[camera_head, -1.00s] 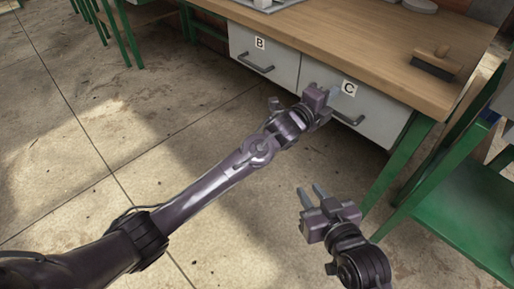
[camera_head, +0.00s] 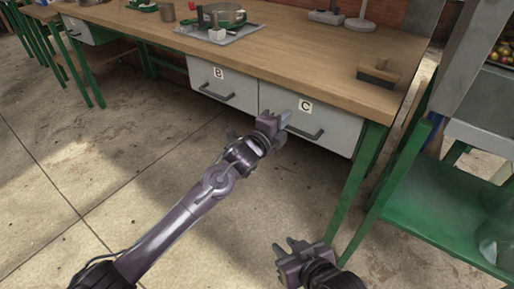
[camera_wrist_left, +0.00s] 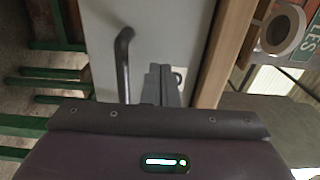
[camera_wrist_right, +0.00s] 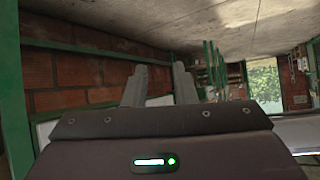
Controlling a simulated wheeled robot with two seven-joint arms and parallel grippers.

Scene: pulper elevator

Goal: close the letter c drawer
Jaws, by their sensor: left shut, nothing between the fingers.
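The letter C drawer (camera_head: 335,130) is a light grey front under the wooden bench top, with a dark bar handle (camera_head: 306,132) and a white C label (camera_head: 305,107). Its front looks about flush with the neighbouring B drawer (camera_head: 222,85). My left gripper (camera_head: 285,118) is shut and empty, in front of the C drawer's left part, beside the handle. In the left wrist view its fingers (camera_wrist_left: 160,86) point at the grey front, right of the handle (camera_wrist_left: 124,62); contact cannot be told. My right gripper (camera_head: 297,245) is open and empty, low over the floor.
The wooden bench top (camera_head: 290,55) carries a brush (camera_head: 378,74) and a tray (camera_head: 222,36) with a pot. A green bench leg (camera_head: 352,195) and a green shelf (camera_head: 440,225) stand at the right. The floor before the drawers is clear.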

